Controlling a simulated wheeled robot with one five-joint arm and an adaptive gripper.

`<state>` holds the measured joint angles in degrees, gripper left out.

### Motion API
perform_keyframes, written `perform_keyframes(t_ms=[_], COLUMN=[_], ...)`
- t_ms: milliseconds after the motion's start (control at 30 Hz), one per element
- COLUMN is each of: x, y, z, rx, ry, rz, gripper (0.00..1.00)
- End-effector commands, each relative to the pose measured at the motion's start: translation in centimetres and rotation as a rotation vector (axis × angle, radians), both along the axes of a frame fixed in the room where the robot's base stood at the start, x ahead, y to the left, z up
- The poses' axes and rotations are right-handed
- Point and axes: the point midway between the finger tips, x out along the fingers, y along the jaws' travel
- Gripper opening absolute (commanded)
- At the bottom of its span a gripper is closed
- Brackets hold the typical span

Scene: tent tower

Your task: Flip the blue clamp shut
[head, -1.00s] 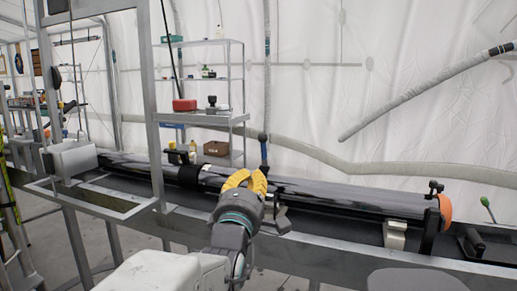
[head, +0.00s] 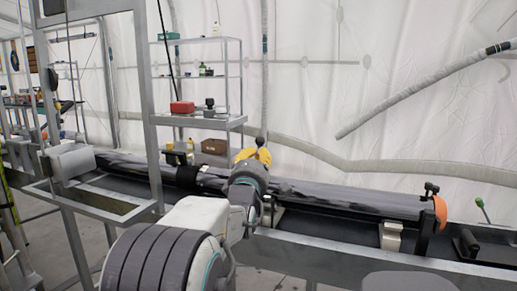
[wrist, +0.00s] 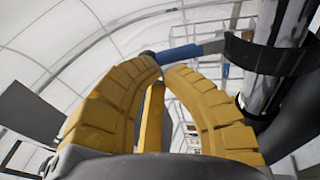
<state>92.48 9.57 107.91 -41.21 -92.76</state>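The blue clamp's lever stands up behind my gripper in the head view, where its dark knob (head: 260,141) shows above the yellow fingers. In the wrist view the blue lever (wrist: 182,53) runs from the knob at the fingertips to a black band around the long tube. My gripper (head: 254,155) has its yellow fingers curved together, also in the wrist view (wrist: 161,68). The tips nearly meet right by the knob, with nothing seen held between them. Whether they touch the knob I cannot tell. The lower lever is hidden in the head view.
The long dark tube (head: 340,198) lies on a metal frame, with an orange end cap (head: 440,211) at right. A grey metal upright frame (head: 151,110) stands left of my arm. A shelf (head: 205,120) with a red box stands behind. Free room is above the tube.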

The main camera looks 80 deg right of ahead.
Motion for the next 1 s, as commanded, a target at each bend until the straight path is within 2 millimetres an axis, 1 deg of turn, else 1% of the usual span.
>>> perform_keyframes(t_ms=[100,300,767,1000], x=[0.0,-0.1,-0.1,-0.2], y=[-1.0,-1.8,-2.0,-2.3], z=[0.3,0.4,0.5,1.0], rx=[0.001,0.0,0.001,0.026], ry=[0.0,0.0,0.0,-0.006], rz=[0.0,0.0,0.0,0.0], gripper=[0.0,0.0,0.0,0.0])
